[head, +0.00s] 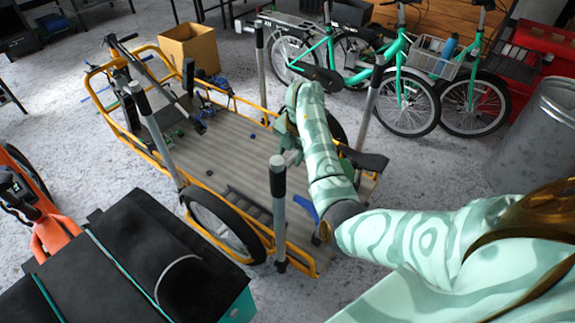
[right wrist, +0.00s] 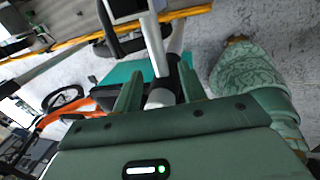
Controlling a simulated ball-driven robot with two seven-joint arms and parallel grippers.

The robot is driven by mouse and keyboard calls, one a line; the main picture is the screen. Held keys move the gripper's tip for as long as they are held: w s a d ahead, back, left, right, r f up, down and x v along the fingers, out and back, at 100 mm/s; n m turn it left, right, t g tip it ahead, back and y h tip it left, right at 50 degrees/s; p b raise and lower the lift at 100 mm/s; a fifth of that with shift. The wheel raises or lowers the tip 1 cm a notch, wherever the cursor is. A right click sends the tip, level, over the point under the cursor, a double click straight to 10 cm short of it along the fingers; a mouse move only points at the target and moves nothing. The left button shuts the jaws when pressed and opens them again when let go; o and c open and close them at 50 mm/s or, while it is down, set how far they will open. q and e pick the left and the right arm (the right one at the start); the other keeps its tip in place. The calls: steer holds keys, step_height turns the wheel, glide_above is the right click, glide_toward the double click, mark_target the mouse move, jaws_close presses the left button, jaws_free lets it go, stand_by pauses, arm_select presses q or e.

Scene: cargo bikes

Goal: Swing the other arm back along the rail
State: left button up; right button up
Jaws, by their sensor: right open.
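In the head view a cargo bike with a grey plank bed (head: 235,150) stands in the middle, edged by a yellow tube rail (head: 160,155). A grey and black bar (head: 158,78) slants across its front end. Upright grey posts with black tops stand along the sides, one at the near side (head: 278,195). My right gripper (head: 284,150) is over the bed, seen from behind and partly hidden by my arm. In the right wrist view its two green fingers (right wrist: 160,95) are apart. A grey post (right wrist: 155,45) shows beyond and between them; contact cannot be told. My left gripper is not in view.
A black box (head: 150,250) with teal trim fills the near left, beside an orange bike part (head: 55,235). A cardboard box (head: 188,47) stands behind the cargo bike. Teal bikes (head: 385,65) and a metal bin (head: 535,135) stand at the right. Grey floor lies free between.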

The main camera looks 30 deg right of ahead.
mark_target(287, 163)
steer(key=f, duration=0.1)
steer(key=f+b, duration=0.1)
steer(key=f, duration=0.1)
steer(key=shift+w+a+f, duration=0.15)
steer(key=shift+w+f, duration=0.1)
steer(key=shift+w, duration=0.1)
steer(key=shift+c, duration=0.2)
jaws_close()
